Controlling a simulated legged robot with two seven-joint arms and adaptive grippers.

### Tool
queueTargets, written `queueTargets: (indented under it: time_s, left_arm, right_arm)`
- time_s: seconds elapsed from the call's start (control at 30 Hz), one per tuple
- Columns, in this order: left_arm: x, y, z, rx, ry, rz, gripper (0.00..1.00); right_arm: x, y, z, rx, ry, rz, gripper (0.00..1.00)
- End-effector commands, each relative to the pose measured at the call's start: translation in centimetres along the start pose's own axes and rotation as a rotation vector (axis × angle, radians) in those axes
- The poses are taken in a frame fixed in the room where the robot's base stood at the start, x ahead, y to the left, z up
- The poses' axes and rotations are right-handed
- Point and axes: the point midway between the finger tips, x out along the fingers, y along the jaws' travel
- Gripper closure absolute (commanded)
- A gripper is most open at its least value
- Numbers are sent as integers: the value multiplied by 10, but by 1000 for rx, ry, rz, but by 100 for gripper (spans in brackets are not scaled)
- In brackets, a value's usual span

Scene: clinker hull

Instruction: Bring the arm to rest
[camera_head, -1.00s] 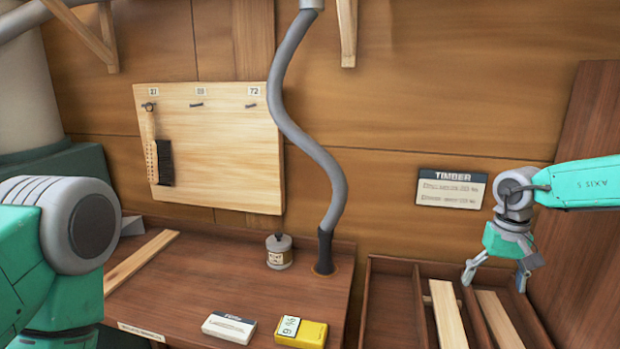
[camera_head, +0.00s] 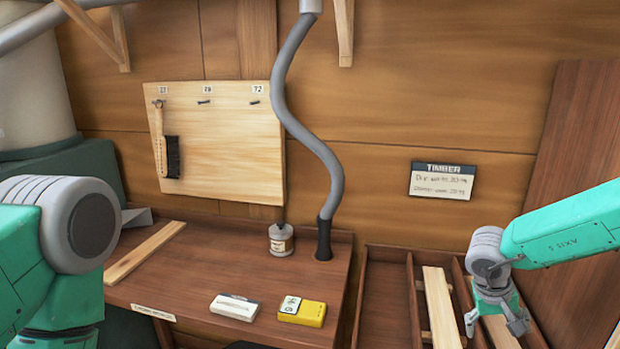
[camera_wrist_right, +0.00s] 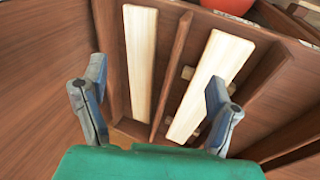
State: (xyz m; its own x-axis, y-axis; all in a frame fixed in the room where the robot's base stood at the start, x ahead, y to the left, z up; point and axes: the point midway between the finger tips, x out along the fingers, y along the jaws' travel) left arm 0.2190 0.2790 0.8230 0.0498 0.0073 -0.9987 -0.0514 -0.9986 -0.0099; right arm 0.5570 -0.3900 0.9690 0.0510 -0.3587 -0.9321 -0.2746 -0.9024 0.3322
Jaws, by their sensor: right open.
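My right gripper (camera_head: 495,327) is open and empty, pointing down over the right side of the divided timber bin (camera_head: 366,312). In the right wrist view its two fingers (camera_wrist_right: 156,95) stand wide apart, with nothing between them but the view of the bin below. One pale plank (camera_head: 440,305) lies in a bin compartment to the left of the gripper. A second pale plank (camera_head: 502,334) lies below the gripper, partly hidden by it. Both planks show in the wrist view, the left one (camera_wrist_right: 140,60) and the right one (camera_wrist_right: 208,85). My left arm shows at the left edge; its gripper is out of view.
The bench (camera_head: 205,265) holds a jar (camera_head: 281,241), a white box (camera_head: 234,307), a yellow box (camera_head: 302,311) and a plank (camera_head: 145,252). A grey hose (camera_head: 318,150) rises from it. A brush (camera_head: 166,150) hangs on the pegboard (camera_head: 225,140). A timber sign (camera_head: 442,181) is behind the bin.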

Motion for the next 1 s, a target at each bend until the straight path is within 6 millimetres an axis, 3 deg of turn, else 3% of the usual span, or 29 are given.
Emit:
queueTargets:
  time_s: [0.23, 0.37, 0.43, 0.6, 0.9, 1.0]
  left_arm:
    - [0, 0, 1, 0, -2, 0, 17]
    - [0, 0, 1, 0, -1, 0, 17]
    - [0, 0, 1, 0, -1, 0, 17]
    - [0, 0, 1, 0, -1, 0, 17]
    - [0, 0, 0, 0, -1, 0, 17]
    - [29, 0, 2, 0, 0, 0, 17]
  right_arm:
    - [58, -22, 60, -73, 200, 103, 19]
    - [87, -42, 121, -141, 288, 29, 19]
    - [98, -51, 161, -177, 292, -44, 19]
    - [108, -58, 264, -228, 183, -218, 19]
    - [88, -34, 402, -237, -128, -361, 19]
    - [115, -49, 396, -244, -103, -364, 19]
